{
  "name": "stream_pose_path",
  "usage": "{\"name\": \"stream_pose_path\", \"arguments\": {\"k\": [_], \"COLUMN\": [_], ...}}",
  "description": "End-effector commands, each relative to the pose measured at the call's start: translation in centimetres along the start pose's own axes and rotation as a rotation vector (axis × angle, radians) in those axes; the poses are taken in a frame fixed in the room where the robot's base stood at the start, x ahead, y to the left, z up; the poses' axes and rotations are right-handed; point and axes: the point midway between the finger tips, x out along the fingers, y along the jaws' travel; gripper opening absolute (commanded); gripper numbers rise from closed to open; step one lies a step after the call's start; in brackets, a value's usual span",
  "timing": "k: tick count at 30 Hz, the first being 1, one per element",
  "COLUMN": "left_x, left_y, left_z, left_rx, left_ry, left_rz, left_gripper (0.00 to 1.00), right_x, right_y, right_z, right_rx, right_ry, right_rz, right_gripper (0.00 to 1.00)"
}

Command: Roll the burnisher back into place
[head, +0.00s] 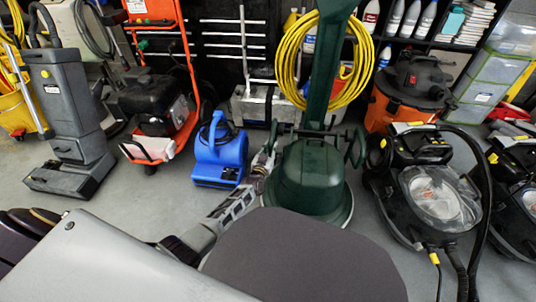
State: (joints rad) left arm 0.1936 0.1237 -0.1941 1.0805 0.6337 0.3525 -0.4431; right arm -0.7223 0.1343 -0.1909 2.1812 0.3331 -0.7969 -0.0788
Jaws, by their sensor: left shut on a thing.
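The burnisher (308,178) is the dark green floor machine in the middle of the head view. Its round base sits on the floor and its green handle column (328,70) rises out of the top of the view. My left gripper (268,152) is at the left side of the burnisher, by its motor housing and small side parts. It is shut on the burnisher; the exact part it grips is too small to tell. My right gripper is not in view. My own grey body hides the floor in front of the base.
A blue blower (218,158) stands close left of my left gripper. An orange-framed machine (160,105) and a grey upright scrubber (70,125) stand farther left. An orange-and-black vacuum (405,92) and black machines (430,185) crowd the right. A coiled yellow hose (290,55) hangs behind.

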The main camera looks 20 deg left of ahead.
Motion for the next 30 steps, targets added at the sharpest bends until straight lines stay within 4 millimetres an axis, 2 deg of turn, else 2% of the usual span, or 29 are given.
{"name": "stream_pose_path", "arguments": {"k": [9, 30], "left_x": [2.9, 7.7], "left_y": [0.1, -0.8], "left_z": [-0.5, -0.6], "left_rx": [0.005, 0.007], "left_ry": [0.009, 0.009], "left_rz": [0.006, 0.007], "left_gripper": [0.0, 0.0], "right_x": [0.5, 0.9], "right_y": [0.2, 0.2], "right_z": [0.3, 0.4], "right_rx": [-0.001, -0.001], "right_ry": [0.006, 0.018], "right_rz": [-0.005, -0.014], "right_gripper": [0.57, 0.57]}}
